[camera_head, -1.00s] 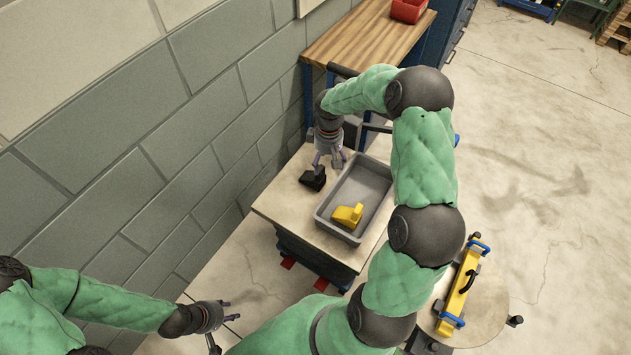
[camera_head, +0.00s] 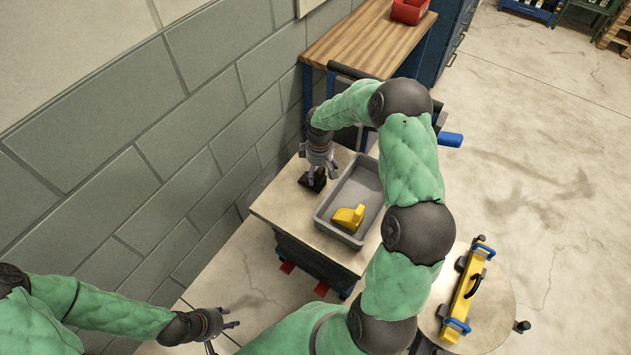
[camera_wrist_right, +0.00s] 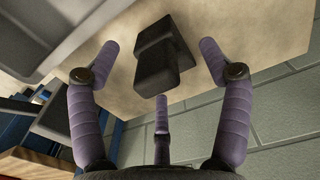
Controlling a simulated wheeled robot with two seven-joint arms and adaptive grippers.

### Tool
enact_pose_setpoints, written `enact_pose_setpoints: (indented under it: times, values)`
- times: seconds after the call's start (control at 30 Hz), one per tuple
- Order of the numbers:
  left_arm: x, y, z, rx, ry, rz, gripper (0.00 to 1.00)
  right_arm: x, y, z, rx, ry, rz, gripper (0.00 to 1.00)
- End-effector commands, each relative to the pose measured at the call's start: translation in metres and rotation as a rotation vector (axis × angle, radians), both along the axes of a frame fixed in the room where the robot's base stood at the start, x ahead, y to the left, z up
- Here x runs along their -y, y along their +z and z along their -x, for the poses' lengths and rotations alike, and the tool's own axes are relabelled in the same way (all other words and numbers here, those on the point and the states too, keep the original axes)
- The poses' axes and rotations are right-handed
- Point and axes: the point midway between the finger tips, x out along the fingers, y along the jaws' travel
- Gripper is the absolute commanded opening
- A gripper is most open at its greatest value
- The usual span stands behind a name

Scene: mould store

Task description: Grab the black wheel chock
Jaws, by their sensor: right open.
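The black wheel chock (camera_head: 313,180) lies on the light top of the cart (camera_head: 287,208), left of the grey tray. In the right wrist view the chock (camera_wrist_right: 164,58) sits between and beyond the spread fingers. My right gripper (camera_head: 316,170) points down over the chock and partly hides it. In the right wrist view the right gripper (camera_wrist_right: 162,75) is open and empty, and contact with the chock cannot be made out. My left gripper (camera_head: 222,333) is at the lower left, far from the cart, with its fingers apart.
The block wall (camera_head: 200,150) runs close on the left. A wooden bench (camera_head: 365,42) with a red bin (camera_head: 409,11) stands behind. A round table (camera_head: 497,307) bears a yellow level-like tool (camera_head: 468,290).

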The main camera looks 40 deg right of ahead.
Motion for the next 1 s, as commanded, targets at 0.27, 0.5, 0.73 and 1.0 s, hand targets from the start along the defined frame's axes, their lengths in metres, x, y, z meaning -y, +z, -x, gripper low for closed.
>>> enact_pose_setpoints:
  times: [0.27,0.5,0.73,1.0]
  values:
    - [0.000,-0.019,0.000,0.000,0.000,0.000,0.40,0.003,-0.035,-0.001,0.000,-0.001,-0.001,0.78]
    - [0.000,-0.017,0.000,0.000,0.000,0.000,0.40,0.003,-0.033,-0.001,0.000,-0.001,0.000,0.70]
    - [0.000,-0.017,0.000,0.000,0.000,0.000,0.40,0.002,-0.034,0.000,-0.002,-0.001,-0.001,0.07]
    - [0.000,-0.018,0.000,0.000,0.000,0.000,0.40,0.002,-0.036,0.001,-0.006,0.000,-0.002,0.05]
